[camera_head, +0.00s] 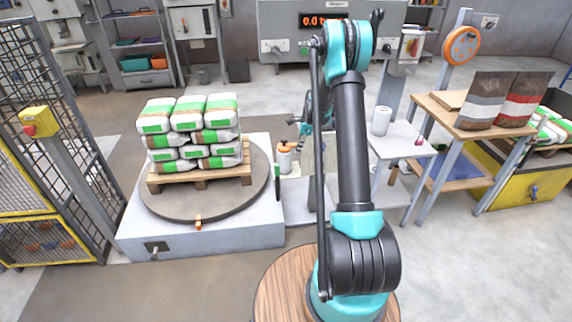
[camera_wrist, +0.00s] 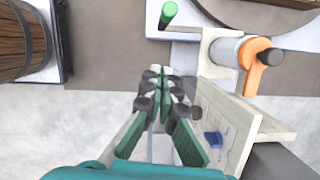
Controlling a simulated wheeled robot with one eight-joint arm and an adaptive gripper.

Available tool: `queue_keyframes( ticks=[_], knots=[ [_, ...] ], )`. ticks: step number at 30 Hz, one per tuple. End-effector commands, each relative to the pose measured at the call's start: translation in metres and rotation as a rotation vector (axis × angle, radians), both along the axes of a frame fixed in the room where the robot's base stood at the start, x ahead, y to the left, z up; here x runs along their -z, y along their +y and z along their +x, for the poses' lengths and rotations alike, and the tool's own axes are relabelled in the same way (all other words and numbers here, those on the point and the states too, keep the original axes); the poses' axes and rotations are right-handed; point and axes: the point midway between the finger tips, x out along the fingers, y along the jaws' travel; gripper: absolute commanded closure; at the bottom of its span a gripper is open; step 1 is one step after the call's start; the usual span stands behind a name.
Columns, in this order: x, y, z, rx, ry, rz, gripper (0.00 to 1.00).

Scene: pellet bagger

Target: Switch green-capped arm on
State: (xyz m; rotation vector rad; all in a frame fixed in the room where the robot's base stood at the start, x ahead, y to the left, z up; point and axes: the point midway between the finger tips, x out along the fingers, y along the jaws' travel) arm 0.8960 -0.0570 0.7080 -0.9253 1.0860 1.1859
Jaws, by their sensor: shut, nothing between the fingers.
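My gripper is mostly hidden behind my arm there.
An orange handle (camera_wrist: 252,80) on a grey cylinder (camera_wrist: 226,50) and a pale panel (camera_wrist: 228,112) with a blue knob (camera_wrist: 212,139) stand close on the right of my fingers. In the head view, stacked bags (camera_head: 190,130) lie on a pallet on the turntable (camera_head: 155,205).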

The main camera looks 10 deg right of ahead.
Motion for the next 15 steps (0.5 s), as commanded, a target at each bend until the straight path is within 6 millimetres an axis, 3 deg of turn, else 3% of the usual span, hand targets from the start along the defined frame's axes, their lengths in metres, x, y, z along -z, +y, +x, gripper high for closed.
queue_keyframes(
  ticks=[5, 15],
  knots=[
    [0.013, 0.003, 0.001, -0.001, 0.000, 0.000, 1.00],
    [0.076, 0.019, 0.003, -0.002, 0.000, 0.000, 1.00]
  ],
)
